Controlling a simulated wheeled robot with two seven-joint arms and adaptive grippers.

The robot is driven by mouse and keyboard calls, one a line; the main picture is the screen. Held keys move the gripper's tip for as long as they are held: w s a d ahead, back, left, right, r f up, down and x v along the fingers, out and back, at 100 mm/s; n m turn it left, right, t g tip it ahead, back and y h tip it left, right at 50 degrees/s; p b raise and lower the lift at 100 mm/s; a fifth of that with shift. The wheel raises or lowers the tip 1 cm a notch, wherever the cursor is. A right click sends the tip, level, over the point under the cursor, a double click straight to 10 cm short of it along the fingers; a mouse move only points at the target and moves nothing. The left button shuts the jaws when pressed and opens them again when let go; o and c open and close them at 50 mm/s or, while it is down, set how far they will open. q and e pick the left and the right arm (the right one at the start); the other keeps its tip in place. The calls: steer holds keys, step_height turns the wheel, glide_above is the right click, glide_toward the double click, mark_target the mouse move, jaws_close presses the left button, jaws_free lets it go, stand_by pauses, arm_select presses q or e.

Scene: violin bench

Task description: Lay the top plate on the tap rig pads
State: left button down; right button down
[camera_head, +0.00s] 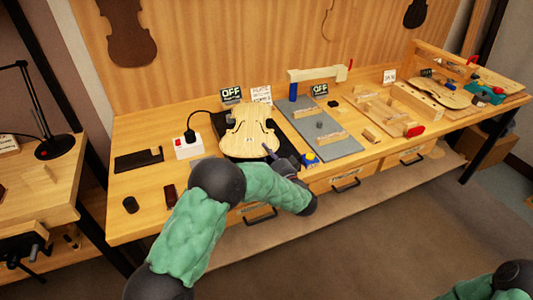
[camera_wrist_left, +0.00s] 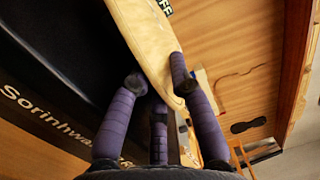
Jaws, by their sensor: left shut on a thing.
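The top plate (camera_head: 248,132) is a pale violin-shaped plate with two f-holes, over a black base at the middle left of the bench. My left gripper (camera_head: 274,154) is at its near right edge. In the left wrist view the fingers of my left gripper (camera_wrist_left: 160,82) are shut on the edge of the plate (camera_wrist_left: 146,38). The black tap rig base (camera_head: 219,122) shows past the plate's left side. The plate hides the pads, and I cannot tell whether it touches them. My right gripper is out of view.
A grey mat (camera_head: 335,146) with small blocks lies to the right. An OFF sign (camera_head: 231,95) stands behind.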

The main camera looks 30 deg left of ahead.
arm_select(q)
steer(key=shift+s+d+f, duration=0.1)
steer(key=shift+s+f, duration=0.05)
steer(key=shift+f, duration=0.55)
steer(key=c, duration=1.1)
jaws_free()
steer(key=shift+o, duration=0.2)
steer(key=shift+f, duration=0.1)
steer(key=shift+s+d+f, duration=0.1)
steer(key=shift+s+d, duration=0.1)
steer(key=shift+d, duration=0.15)
steer(key=v, duration=0.7)
steer(key=shift+r, duration=0.5)
